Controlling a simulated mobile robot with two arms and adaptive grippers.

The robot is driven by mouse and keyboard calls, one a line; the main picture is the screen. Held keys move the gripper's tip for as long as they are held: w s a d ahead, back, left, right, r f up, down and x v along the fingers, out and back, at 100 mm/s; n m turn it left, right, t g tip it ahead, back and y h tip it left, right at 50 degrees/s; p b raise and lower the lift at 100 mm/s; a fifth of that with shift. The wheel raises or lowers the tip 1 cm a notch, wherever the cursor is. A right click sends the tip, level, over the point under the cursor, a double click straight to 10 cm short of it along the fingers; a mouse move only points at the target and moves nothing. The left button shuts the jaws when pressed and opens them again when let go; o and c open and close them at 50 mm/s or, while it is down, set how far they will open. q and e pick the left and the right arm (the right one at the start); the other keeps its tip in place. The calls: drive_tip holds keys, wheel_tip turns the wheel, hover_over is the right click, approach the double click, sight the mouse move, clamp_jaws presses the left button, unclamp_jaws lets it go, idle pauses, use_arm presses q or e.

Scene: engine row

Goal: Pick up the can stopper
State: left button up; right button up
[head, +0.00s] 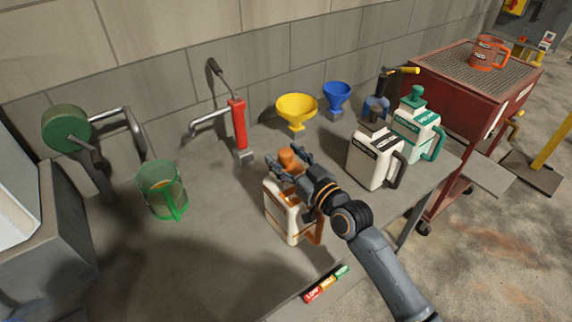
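A white can (283,217) with orange trim and an orange handle stands upright on the grey bench. Its orange stopper (288,158) shows at the top of the can. My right gripper (289,162) reaches in from the lower right, with its dark fingers on either side of the stopper. I cannot tell whether the fingers touch it or are closed on it. The gripper and wrist hide part of the can's top and right side. My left gripper is not in view.
A yellow funnel (297,108), blue funnel (338,97), red pump (239,125) and green jug (162,190) stand around. A coloured marker strip (326,285) lies on the front edge.

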sight(286, 152)
drive_tip(key=c, duration=1.1)
clamp_jaws()
drive_tip(key=shift+r, duration=0.25)
drive_tip(key=r, duration=0.3)
drive_tip(key=shift+s, duration=0.2)
drive_tip(key=s+d+r+b, duration=0.2)
drive_tip(key=s+d+r, duration=0.1)
drive_tip(key=s+r, duration=0.6)
drive_tip(key=s, duration=0.4)
drive_tip(key=shift+d+r, duration=0.25)
drive_tip(key=shift+s, duration=0.1)
